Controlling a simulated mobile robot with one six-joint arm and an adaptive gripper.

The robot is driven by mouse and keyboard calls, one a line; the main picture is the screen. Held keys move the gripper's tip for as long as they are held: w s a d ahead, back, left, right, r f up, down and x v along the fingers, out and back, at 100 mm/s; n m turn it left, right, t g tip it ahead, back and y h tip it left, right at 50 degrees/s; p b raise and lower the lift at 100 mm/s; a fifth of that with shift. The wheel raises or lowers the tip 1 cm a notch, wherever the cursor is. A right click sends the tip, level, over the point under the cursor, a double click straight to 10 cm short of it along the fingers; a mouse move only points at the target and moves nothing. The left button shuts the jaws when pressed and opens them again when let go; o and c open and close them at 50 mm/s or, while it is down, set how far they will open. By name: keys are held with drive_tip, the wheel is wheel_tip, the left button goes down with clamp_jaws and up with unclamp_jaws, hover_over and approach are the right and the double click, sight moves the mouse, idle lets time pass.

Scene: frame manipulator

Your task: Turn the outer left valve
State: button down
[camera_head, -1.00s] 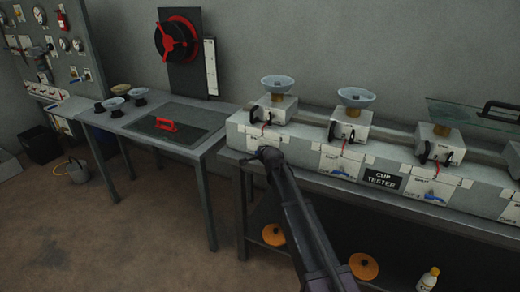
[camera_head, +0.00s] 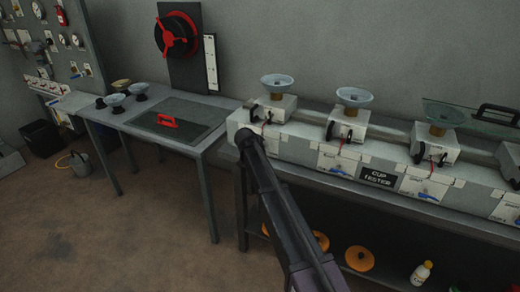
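The cup tester (camera_head: 300,150) is a long grey-white bench unit with a row of stations, each with a label plate and a small blue valve handle on its front. The valve at the far left end is hidden behind my arm and gripper. The second station's blue valve (camera_head: 340,172) and the third station's blue valve (camera_head: 426,197) show to the right. My gripper (camera_head: 246,138) is at the front of the leftmost station, below its cup. Its fingers are dark and seen from behind, so I cannot tell whether they touch the valve or are open.
Glass cups (camera_head: 277,84) stand on white blocks (camera_head: 273,108) along the unit. A grey table (camera_head: 205,150) with a red-handled plate stands to the left. Orange discs (camera_head: 360,258) and a white bottle (camera_head: 421,274) lie below the unit. The floor in front is clear.

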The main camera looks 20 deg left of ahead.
drive_tip(key=shift+n+h, duration=0.4)
drive_tip(key=shift+h, duration=0.5)
drive_tip(key=c, duration=0.6)
unclamp_jaws()
drive_tip(key=shift+r, duration=0.1)
